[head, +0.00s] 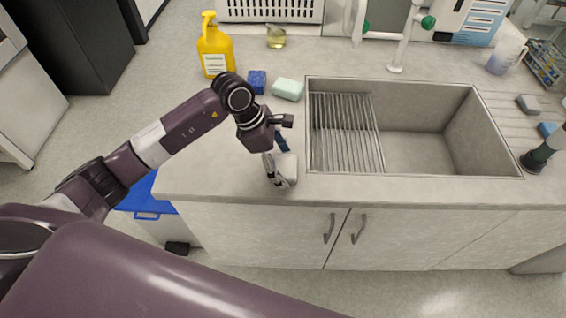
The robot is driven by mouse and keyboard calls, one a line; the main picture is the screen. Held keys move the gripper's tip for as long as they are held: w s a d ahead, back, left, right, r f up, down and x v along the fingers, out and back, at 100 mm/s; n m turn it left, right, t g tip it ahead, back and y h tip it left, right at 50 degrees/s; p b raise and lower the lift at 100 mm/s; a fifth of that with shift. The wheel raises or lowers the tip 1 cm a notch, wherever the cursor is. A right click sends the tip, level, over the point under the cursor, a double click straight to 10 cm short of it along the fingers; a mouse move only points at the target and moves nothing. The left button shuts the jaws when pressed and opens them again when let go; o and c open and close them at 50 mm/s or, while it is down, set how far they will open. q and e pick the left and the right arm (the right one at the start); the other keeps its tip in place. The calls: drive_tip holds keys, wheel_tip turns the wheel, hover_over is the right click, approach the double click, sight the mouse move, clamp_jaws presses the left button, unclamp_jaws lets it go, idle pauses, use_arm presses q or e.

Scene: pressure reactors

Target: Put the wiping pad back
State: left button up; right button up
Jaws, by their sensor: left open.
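My left gripper (279,172) points down over the counter, left of the sink, with its jaws open. A white pad-like thing (290,168) is right beside its fingers, partly hidden by them. I cannot tell whether they touch. A small dark blue part (282,142) shows just above it, and I cannot tell what it belongs to. Farther back on the counter lie a blue sponge (257,81) and a pale green pad (288,89). Which of these is the wiping pad is not clear. My right gripper is not in view.
The sink (425,150) with a wire drying rack (345,130) is right of the gripper. A yellow bottle (215,48) stands behind. The counter left of the gripper is clear.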

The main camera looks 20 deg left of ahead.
use_arm(q)
drive_tip(key=shift+r, duration=0.1)
drive_tip(key=shift+r+p, duration=0.2)
drive_tip(key=shift+p, duration=0.1)
drive_tip(key=b+v, duration=0.2)
drive_tip(key=v, duration=0.9)
drive_tip(key=shift+r+b, duration=0.35)
drive_tip(key=shift+s+a, duration=0.1)
drive_tip(key=shift+a, duration=0.05)
